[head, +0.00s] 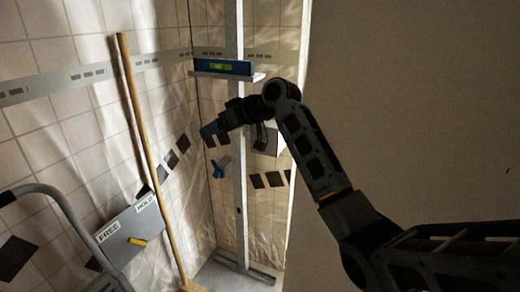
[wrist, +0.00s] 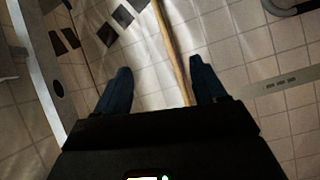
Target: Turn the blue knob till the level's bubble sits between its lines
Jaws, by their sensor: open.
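The blue knob (head: 218,168) sits on the left side of the upright metal post (head: 240,190) in the head view. The blue level (head: 240,68) rests on a small shelf near the post's top, with a green vial (head: 221,66); the bubble's place between the lines is too small to tell. My gripper (head: 208,131) is above the knob and apart from it, reaching left past the post. In the wrist view its two dark blue fingers (wrist: 161,65) are spread with nothing held between them. The knob cannot be made out in the wrist view.
A wooden pole (head: 148,160) leans against the tiled wall on the left. A grey box marked FREE and HOLD (head: 118,234) with a yellow lever (head: 138,241) stands lower left, beside a grey tubular rail (head: 68,210). A plain brown panel (head: 420,120) fills the right.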

